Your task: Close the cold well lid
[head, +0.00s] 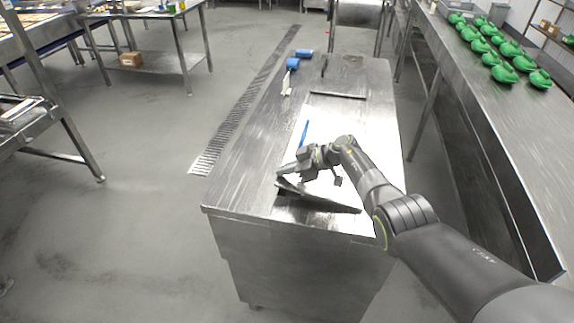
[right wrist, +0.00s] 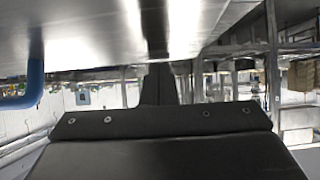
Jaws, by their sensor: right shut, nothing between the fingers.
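The cold well is set in the top of the steel counter (head: 245,165). A bright panel (head: 345,125), which looks like its lid, has a blue bar (head: 304,132) along its left side. A dark, slanted strip (head: 325,198) shows at the panel's near end; I cannot tell whether it is a raised edge or the well's opening. My right gripper (head: 284,172) is shut and empty, low over this near end. In the right wrist view, a shiny metal surface (right wrist: 95,40) and a blue bar (right wrist: 33,70) show close by. Contact is unclear. My left gripper is out of view.
Blue items (head: 292,64) and a pale utensil (head: 287,84) lie at the counter's far left. Open floor and a drain grate (head: 235,110) lie left of the counter.

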